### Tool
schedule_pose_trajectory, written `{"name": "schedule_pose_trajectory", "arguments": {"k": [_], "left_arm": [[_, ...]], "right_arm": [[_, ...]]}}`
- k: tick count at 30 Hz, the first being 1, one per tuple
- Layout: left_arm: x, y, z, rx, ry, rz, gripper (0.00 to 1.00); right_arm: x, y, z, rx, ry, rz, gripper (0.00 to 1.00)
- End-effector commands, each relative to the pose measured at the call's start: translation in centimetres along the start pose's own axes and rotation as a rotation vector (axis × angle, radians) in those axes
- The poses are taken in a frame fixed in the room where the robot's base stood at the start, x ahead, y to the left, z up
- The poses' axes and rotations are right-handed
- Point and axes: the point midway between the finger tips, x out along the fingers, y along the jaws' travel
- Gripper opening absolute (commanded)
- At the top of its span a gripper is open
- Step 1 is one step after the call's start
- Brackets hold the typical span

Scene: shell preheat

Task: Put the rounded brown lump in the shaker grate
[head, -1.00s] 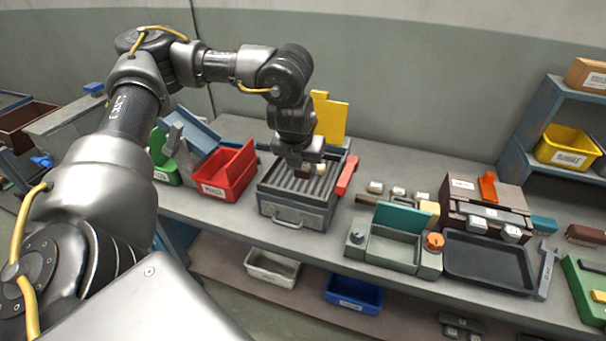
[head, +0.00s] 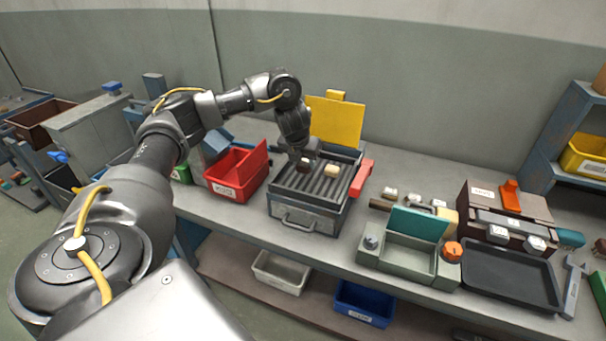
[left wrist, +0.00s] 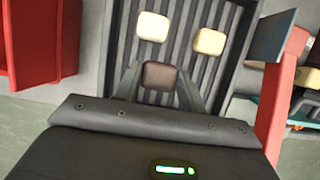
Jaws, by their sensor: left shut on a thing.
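The rounded brown lump (left wrist: 159,76) is between the fingers of my left gripper (left wrist: 159,84) in the left wrist view. The gripper is shut on it. In the head view my left gripper (head: 299,156) is over the left part of the shaker grate (head: 318,188), a grey ribbed tray, with the dark lump (head: 304,165) at its tips. I cannot tell whether the lump touches the ribs. A cream lump (head: 332,171) lies on the grate. The left wrist view shows two pale lumps on the ribs, one whitish (left wrist: 153,27) and one cream (left wrist: 210,41). My right gripper is out of view.
A red bin (head: 240,172) stands left of the grate. A yellow panel (head: 334,121) rises behind it, and a red bar (head: 361,178) is at its right side. A grey-green box with a teal lid (head: 419,223) and a black tray (head: 508,275) are farther right.

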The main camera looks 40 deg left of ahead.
Motion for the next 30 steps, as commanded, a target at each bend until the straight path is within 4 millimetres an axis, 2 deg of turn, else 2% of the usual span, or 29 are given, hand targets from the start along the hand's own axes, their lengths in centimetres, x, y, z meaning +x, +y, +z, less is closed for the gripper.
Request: {"name": "schedule_pose_trajectory", "arguments": {"k": [5, 14, 26, 27, 30], "left_arm": [[0.3, 0.1, 0.1, 0.001, 0.0, 0.0, 0.17], [3.6, 0.4, -0.9, 0.001, 0.003, -0.001, 0.17], [4.0, 0.4, -1.0, 0.0, 0.0, 0.0, 0.17], [3.9, 0.4, -1.0, 0.0, 0.0, 0.0, 0.44], [3.9, 0.4, -1.0, 0.0, 0.0, 0.0, 0.57]], "right_arm": [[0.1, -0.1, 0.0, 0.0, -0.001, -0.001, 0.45], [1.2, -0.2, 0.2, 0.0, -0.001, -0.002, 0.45], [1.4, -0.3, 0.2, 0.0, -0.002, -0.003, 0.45], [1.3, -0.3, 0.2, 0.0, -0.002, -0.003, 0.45], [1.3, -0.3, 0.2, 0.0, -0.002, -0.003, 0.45]]}}
